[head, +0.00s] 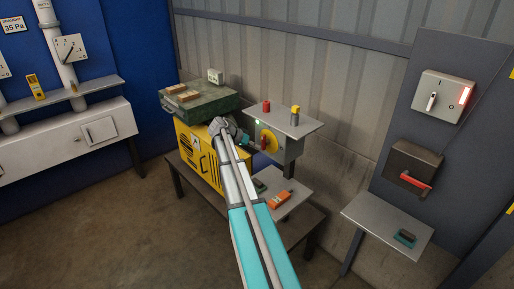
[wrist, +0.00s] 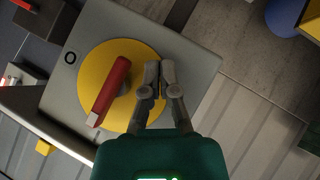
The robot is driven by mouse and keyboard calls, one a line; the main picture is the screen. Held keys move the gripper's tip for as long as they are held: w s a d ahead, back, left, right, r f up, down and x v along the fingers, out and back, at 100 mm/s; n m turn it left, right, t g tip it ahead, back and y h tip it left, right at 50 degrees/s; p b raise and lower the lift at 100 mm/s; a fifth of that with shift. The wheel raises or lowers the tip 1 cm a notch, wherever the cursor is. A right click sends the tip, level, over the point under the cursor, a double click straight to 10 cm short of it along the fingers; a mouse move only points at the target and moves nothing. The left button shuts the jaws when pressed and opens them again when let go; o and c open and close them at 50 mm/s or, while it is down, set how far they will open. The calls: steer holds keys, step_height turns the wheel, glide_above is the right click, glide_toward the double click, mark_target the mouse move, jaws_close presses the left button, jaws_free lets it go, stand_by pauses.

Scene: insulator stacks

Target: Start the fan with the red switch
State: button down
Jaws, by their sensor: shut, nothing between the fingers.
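The red switch (wrist: 111,90) is a red handle on a yellow disc (wrist: 137,60), mounted on a grey box (wrist: 198,50) with an "O" mark at its upper left. In the head view the red switch (head: 264,144) shows small on the front of the box. My gripper (wrist: 160,72) is shut and empty, its fingertips together over the right part of the disc. They are to the right of the handle with a small gap. In the head view my gripper (head: 240,134) is just left of the switch. I cannot clearly make out a fan.
A yellow machine (head: 197,158) with a dark case (head: 205,99) on top stands left of the box. A low shelf holds an orange device (head: 279,200). A panel at right carries a grey switch box (head: 443,88) and a red lever (head: 414,181). The floor at left is clear.

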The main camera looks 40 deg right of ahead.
steer(key=w+a, duration=0.7)
steer(key=w, duration=0.3)
steer(key=shift+a, duration=0.15)
stand_by(0.5)
steer(key=s+a+f+n+t+y, duration=0.1)
steer(key=s+a+f+n+y, duration=0.1)
steer(key=s+a+n, duration=0.3)
steer(key=s+a+f+n+t+y, duration=0.2)
steer(key=s+a, duration=0.9)
steer(key=a, duration=0.9)
steer(key=s+a+f+n+t+y, duration=0.1)
steer(key=s+a+f+n+y, duration=0.2)
steer(key=a, duration=1)
steer(key=s+n+y, duration=0.2)
steer(key=s+n, duration=0.3)
steer(key=shift+s+a+f+y, duration=0.2)
steer(key=shift+s+y, duration=0.05)
steer(key=shift+y, duration=0.05)
